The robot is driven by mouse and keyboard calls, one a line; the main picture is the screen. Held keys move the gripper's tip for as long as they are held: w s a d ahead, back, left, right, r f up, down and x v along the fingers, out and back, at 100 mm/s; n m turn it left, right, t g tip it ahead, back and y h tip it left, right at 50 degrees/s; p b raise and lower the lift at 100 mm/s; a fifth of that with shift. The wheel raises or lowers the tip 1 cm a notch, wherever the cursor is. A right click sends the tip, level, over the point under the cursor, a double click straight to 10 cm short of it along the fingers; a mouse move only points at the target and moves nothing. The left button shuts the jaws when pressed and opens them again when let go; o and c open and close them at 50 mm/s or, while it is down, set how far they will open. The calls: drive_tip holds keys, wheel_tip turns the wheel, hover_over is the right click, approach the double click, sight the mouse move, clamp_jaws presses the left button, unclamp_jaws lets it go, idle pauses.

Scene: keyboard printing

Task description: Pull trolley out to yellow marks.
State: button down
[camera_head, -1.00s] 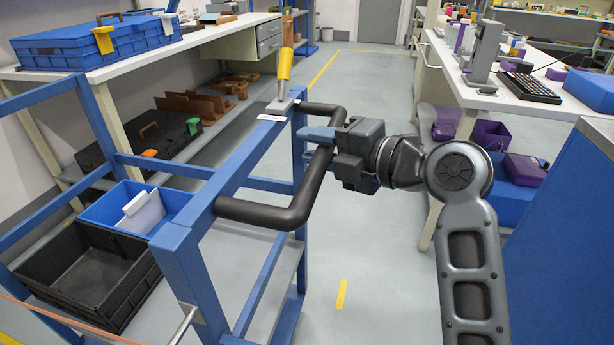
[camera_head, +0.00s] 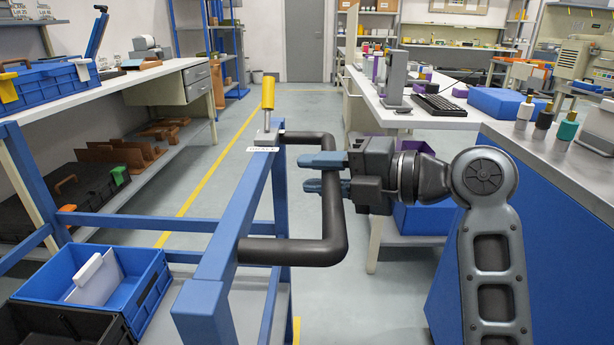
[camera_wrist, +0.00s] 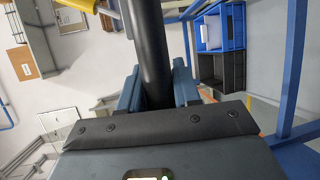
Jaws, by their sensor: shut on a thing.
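The blue-framed trolley (camera_head: 215,290) stands at the left and centre of the head view. Its black handle (camera_head: 333,205) juts out to the right from the top rail. My gripper (camera_head: 318,172) has its fingers around the upright bar of the handle and is shut on it. The wrist view shows the handle bar (camera_wrist: 153,50) between the two fingers (camera_wrist: 158,90). A yellow-topped lever (camera_head: 267,95) stands on the rail's far corner. A yellow floor mark (camera_head: 296,330) shows beside the trolley's right leg at the bottom.
A white bench (camera_head: 130,88) runs along the left. Another bench (camera_head: 425,115) and a blue cabinet (camera_head: 500,245) stand right. Grey floor (camera_head: 300,115) is open between them.

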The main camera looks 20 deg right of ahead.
drive_tip(key=shift+d+f, duration=0.15)
drive_tip(key=shift+d, duration=0.2)
drive_tip(key=c, duration=1.1)
unclamp_jaws()
drive_tip(key=shift+o, duration=1.1)
drive_tip(key=shift+a, duration=0.1)
drive_tip(key=shift+s, duration=0.15)
drive_tip(key=v, duration=0.7)
drive_tip(key=shift+s+d, duration=0.2)
drive_tip(key=shift+d, duration=0.1)
drive_tip(key=shift+s, duration=0.1)
